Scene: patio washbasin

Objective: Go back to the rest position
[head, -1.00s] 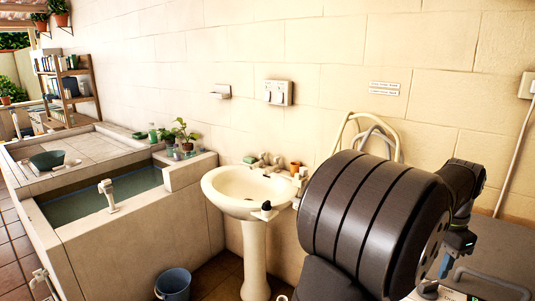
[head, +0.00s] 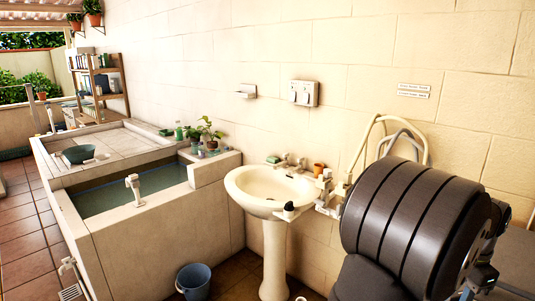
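My arm's large dark ribbed link fills the lower right of the head view. Thinner dark parts of my arm show behind it at the right edge, partly cut off by the frame. The white pedestal washbasin (head: 272,190) stands against the wall, left of my arm.
Floor at far left is clear.

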